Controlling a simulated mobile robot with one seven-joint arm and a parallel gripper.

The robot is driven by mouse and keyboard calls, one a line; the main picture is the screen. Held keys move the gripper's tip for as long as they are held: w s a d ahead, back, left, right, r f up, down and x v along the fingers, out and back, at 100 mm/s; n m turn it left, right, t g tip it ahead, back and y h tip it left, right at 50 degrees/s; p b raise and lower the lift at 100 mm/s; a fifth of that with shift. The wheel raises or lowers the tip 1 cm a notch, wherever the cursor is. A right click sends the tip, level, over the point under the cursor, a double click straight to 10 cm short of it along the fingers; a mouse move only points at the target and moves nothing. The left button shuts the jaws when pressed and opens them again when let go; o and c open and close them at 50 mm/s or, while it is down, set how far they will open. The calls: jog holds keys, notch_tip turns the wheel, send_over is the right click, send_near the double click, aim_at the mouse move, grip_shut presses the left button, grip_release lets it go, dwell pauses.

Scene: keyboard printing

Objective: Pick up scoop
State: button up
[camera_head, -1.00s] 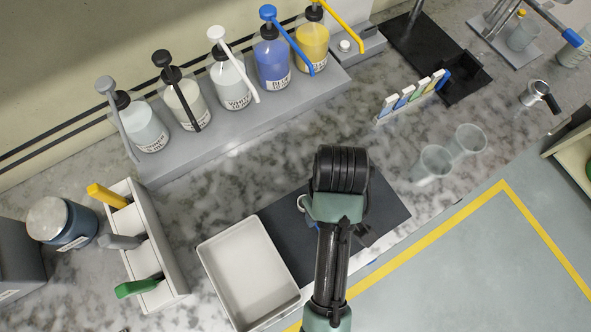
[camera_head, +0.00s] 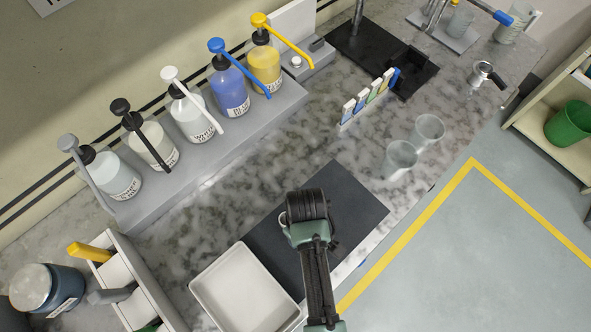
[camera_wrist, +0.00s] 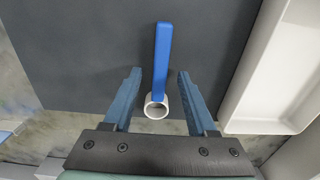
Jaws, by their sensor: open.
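The scoop (camera_wrist: 162,62), with a straight blue handle and a small white round cup, shows in the wrist view against the dark mat (camera_wrist: 80,50). Its cup is nearer my gripper's base and its handle points away. My gripper (camera_wrist: 159,75) is open, one blue finger on each side of the scoop, with gaps on both sides. I cannot tell how far above the scoop the fingers are. In the head view my arm covers most of that part of the dark mat (camera_head: 345,195), and my fingers are hidden there.
A white tray (camera_head: 243,287) stands left of the mat, and its wall (camera_wrist: 245,90) is close to my right finger in the wrist view. Two clear cups (camera_head: 401,155) stand to the right. Pump bottles (camera_head: 192,118) line the back. A handled-tool holder (camera_head: 150,290) is at left.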

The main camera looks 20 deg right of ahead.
jog(key=shift+f, duration=1)
grip_shut()
dwell(0.7)
